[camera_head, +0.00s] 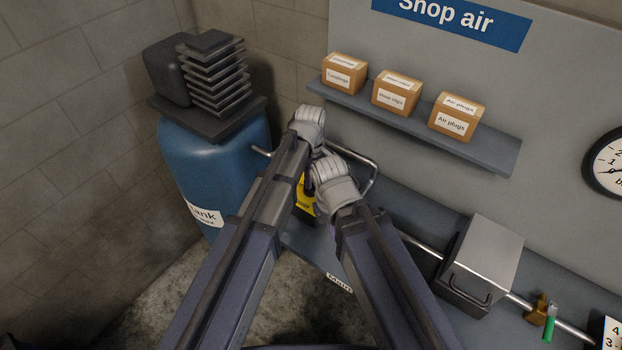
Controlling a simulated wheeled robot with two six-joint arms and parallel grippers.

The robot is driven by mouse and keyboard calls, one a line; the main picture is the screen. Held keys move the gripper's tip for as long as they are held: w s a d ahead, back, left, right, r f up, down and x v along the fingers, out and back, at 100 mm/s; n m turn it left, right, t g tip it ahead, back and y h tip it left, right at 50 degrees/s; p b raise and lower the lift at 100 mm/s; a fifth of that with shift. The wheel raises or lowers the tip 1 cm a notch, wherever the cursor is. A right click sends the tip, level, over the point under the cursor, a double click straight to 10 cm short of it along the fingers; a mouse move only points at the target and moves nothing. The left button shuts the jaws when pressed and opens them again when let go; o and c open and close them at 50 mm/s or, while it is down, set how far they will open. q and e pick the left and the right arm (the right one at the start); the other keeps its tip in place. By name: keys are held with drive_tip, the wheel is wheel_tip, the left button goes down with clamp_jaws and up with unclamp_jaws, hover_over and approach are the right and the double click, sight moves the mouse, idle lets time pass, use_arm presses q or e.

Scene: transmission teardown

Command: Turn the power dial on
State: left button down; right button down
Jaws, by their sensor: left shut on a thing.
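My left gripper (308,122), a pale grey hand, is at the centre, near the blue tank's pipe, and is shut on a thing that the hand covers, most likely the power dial. My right gripper (332,180), also a pale grey hand, is just below and right of it, close by; its fingers are curled, but I cannot tell whether it holds anything. A yellow label plate (305,206) with a dark part shows between my arms, mostly hidden.
A blue tank (205,165) with a black finned unit (215,75) stands at left. A shelf (415,128) with cardboard boxes (397,92) is above right.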

use_arm(q)
drive_tip(key=shift+m, duration=0.4)
drive_tip(key=m, duration=0.3)
drive_tip(key=shift+m, duration=0.4)
drive_tip(key=m, duration=0.4)
drive_tip(key=shift+m, duration=0.3)
drive_tip(key=m, duration=0.4)
drive_tip(key=shift+m, duration=2.5)
drive_tip(key=c, duration=0.9)
unclamp_jaws()
